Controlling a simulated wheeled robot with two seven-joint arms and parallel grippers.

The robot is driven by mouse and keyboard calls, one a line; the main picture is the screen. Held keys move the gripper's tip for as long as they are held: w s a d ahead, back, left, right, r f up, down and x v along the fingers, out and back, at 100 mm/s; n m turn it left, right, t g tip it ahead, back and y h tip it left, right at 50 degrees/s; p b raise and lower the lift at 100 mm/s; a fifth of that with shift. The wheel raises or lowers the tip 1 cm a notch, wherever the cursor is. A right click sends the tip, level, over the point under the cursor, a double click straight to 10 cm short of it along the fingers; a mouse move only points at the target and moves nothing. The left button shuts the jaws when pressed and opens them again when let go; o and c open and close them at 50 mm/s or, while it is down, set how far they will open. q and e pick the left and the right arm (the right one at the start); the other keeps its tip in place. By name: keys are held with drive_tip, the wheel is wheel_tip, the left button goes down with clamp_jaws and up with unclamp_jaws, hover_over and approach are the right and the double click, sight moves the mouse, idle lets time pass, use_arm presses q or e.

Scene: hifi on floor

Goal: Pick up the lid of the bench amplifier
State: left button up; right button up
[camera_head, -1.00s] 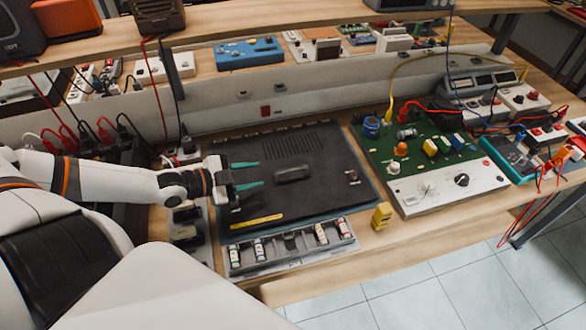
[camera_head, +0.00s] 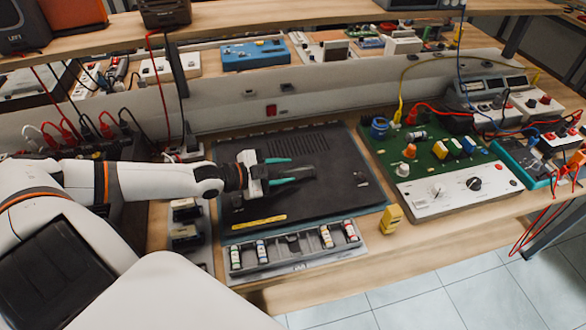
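The lid of the bench amplifier (camera_head: 335,150) is a flat dark panel with a vent grille towards the back and a yellow strip at the front left. It lies flat on the bench. Its raised dark handle (camera_head: 302,172) is near the middle. My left gripper (camera_head: 293,169) reaches in from the left, low over the lid. Its two teal fingers are apart, one on the far side and one on the near side of the handle's left end. Whether they touch the handle cannot be told. My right gripper is out of view.
A green circuit board (camera_head: 440,155) with a white control panel lies to the right. Cables and instruments crowd the back and left.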

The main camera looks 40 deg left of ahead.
sight(292, 169)
use_arm(q)
drive_tip(key=shift+x, duration=2.15)
drive_tip(key=shift+f, duration=0.1)
drive_tip(key=c, duration=0.8)
clamp_jaws()
